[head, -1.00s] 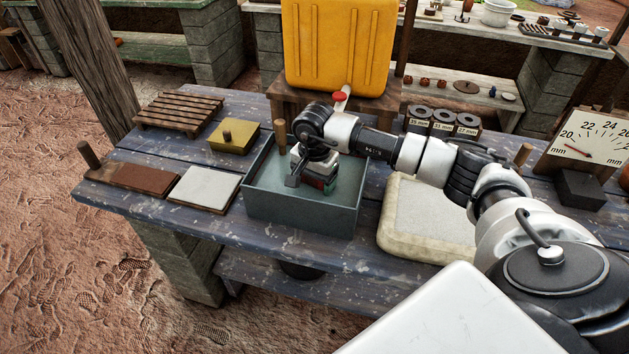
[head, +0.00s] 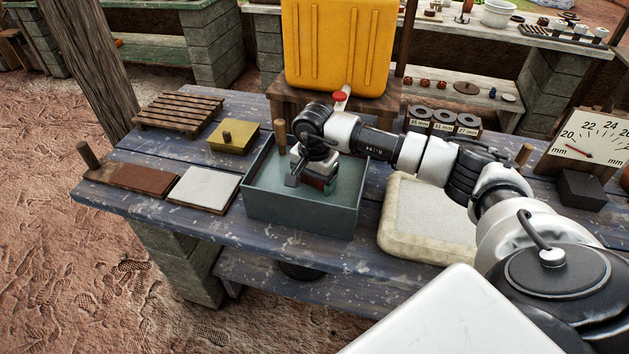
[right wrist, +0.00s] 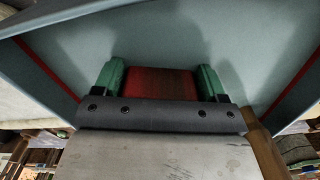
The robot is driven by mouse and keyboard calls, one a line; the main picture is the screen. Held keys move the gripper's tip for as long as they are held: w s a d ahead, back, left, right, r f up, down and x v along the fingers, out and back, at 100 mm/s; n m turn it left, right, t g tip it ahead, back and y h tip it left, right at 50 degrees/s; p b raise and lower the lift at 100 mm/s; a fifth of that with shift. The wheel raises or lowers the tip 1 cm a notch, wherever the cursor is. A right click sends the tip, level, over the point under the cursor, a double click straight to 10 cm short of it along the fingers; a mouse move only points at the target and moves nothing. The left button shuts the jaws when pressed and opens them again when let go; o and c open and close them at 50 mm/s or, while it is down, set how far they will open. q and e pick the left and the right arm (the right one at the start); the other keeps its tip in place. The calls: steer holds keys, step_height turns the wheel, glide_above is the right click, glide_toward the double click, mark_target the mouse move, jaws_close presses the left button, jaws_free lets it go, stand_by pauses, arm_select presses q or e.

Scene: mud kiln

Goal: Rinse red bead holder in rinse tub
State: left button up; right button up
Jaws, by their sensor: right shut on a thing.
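The rinse tub (head: 300,210) is a grey-blue rectangular box on the table, with pale water inside. My right gripper (head: 322,188) reaches down inside the tub. In the right wrist view its green fingers (right wrist: 160,80) are shut on the red bead holder (right wrist: 160,84), a dark red block between them. In the head view the holder is mostly hidden by the gripper, with only a little red visible near the fingers. How deep the holder sits in the water I cannot tell. My left gripper is not in view.
A yellow water container (head: 338,45) with a red tap stands behind the tub. A padded pale tray (head: 425,250) lies to the right. A white board (head: 203,188), brown board (head: 150,179), yellow block (head: 233,138) and slatted rack (head: 178,110) lie to the left.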

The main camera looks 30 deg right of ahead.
stand_by(0.5)
steer(key=shift+r+p, duration=3.4)
steer(key=shift+r, duration=2.5)
